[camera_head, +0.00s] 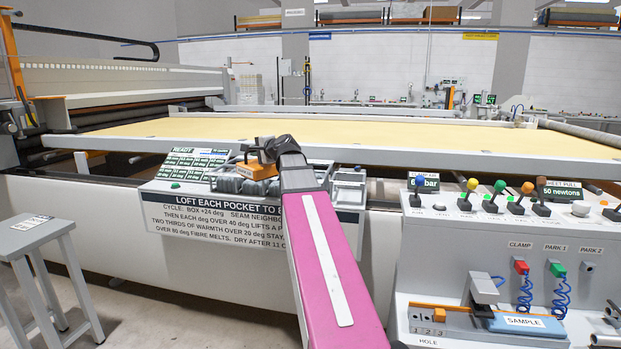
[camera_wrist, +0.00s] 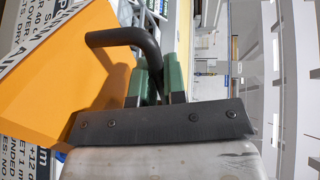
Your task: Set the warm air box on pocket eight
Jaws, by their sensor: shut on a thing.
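The warm air box is an orange box (camera_head: 257,169) with a dark curved handle. In the wrist view the box (camera_wrist: 85,85) fills the left side, tilted in the picture. My gripper (camera_head: 266,153) is shut on the handle; its green fingers (camera_wrist: 158,85) show on either side of the handle's end. The box is at the tray of grey puffed pockets (camera_head: 228,184), over its upper middle. I cannot tell whether it touches them. Pocket numbers are not readable, and my arm hides part of the row, so I cannot tell which pocket is eight.
A green-lettered display (camera_head: 190,163) stands left of the pockets, and a small grey unit (camera_head: 348,188) stands right. A lever console (camera_head: 500,225) is at the right, with a sample fixture (camera_head: 522,321) below. A stool (camera_head: 38,235) stands at the left. The yellow quilt bed (camera_head: 350,130) lies behind.

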